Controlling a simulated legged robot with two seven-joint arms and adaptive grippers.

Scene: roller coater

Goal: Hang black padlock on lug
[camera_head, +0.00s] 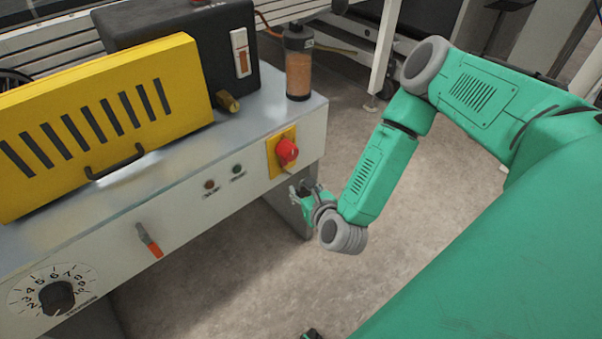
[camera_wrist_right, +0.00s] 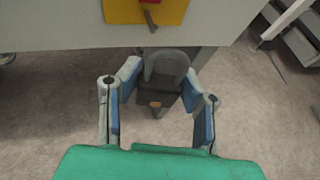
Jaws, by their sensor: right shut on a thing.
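The black padlock (camera_wrist_right: 158,97) is between the fingers of my right gripper (camera_wrist_right: 160,84) in the right wrist view. Its grey shackle (camera_wrist_right: 167,62) points up, away from the palm. My right gripper is shut on the padlock; in the head view it (camera_head: 304,197) is in front of the machine's right end, below the red switch (camera_head: 287,151). The switch sits on a yellow plate (camera_head: 274,166). In the wrist view a small lug-like piece (camera_wrist_right: 151,20) hangs at the yellow plate's lower edge, above and apart from the shackle. Only a small dark bit at the head view's bottom edge may be my left gripper.
The grey machine panel (camera_head: 200,228) carries a red-handled lever (camera_head: 150,241) and a numbered dial (camera_head: 56,297). A yellow slotted cover (camera_head: 110,100) and a cylindrical container (camera_head: 298,70) stand on top. Open floor lies in front of the panel.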

